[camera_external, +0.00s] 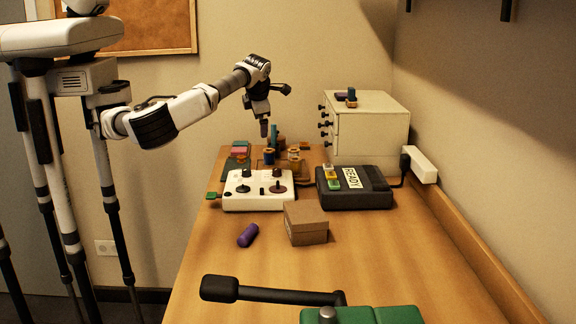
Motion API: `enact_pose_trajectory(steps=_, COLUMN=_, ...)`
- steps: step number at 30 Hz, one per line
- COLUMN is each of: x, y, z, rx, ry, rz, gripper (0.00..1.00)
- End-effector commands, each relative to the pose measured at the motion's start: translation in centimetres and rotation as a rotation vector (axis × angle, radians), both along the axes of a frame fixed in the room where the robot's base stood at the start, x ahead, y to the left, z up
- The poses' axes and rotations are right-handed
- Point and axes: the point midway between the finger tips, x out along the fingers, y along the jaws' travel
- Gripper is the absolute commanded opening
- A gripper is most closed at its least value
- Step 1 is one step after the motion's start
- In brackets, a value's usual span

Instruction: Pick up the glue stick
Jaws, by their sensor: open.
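A short purple cylinder (248,235), which looks like the glue stick, lies on its side on the wooden table (205,275), left of a small cardboard box (306,224). My gripper (265,131) points down at the far end of the table, above or near several spools. It is well apart from the purple cylinder. The gap between its fingers is too small to make out, and nothing is seen held in it.
A white panel with knobs (258,204) and a dark box labelled READY (362,198) stand mid-table. Thread spools (294,152) and a white drawer cabinet (372,135) are behind. A green device (375,315) with a black handle (270,294) is at the front. Table around the cylinder is clear.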

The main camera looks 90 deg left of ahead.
Motion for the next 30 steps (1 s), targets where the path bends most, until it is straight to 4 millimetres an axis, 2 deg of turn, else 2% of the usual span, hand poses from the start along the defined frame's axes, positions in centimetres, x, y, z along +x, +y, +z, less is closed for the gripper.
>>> enact_pose_trajectory(steps=1, x=1.0, y=-4.0, z=-0.3, rx=-0.039, ry=0.032, rz=-0.111, gripper=1.00)
enact_pose_trajectory(steps=2, x=1.3, y=-6.2, z=-0.7, rx=-0.065, ry=0.051, rz=-0.170, gripper=1.00)
enact_pose_trajectory(steps=3, x=1.8, y=-9.6, z=-1.3, rx=-0.110, ry=0.067, rz=-0.244, gripper=1.00)
enact_pose_trajectory(steps=5, x=2.1, y=-15.0, z=-2.2, rx=-0.196, ry=0.083, rz=-0.338, gripper=1.00)
enact_pose_trajectory(steps=6, x=2.0, y=-18.7, z=-2.8, rx=-0.261, ry=0.090, rz=-0.392, gripper=1.00)
enact_pose_trajectory(steps=9, x=0.7, y=-27.1, z=-3.5, rx=-0.414, ry=0.117, rz=-0.496, gripper=1.00)
enact_pose_trajectory(steps=12, x=-1.1, y=-32.8, z=-3.7, rx=-0.522, ry=0.151, rz=-0.566, gripper=1.00)
enact_pose_trajectory(steps=15, x=-2.5, y=-36.0, z=-3.7, rx=-0.582, ry=0.176, rz=-0.604, gripper=1.00)
enact_pose_trajectory(steps=18, x=-3.0, y=-37.0, z=-4.0, rx=-0.603, ry=0.185, rz=-0.617, gripper=1.00)
enact_pose_trajectory(steps=23, x=-3.0, y=-37.1, z=-6.0, rx=-0.603, ry=0.187, rz=-0.615, gripper=1.00)
enact_pose_trajectory(steps=30, x=-3.0, y=-37.0, z=-10.9, rx=-0.601, ry=0.186, rz=-0.615, gripper=1.00)
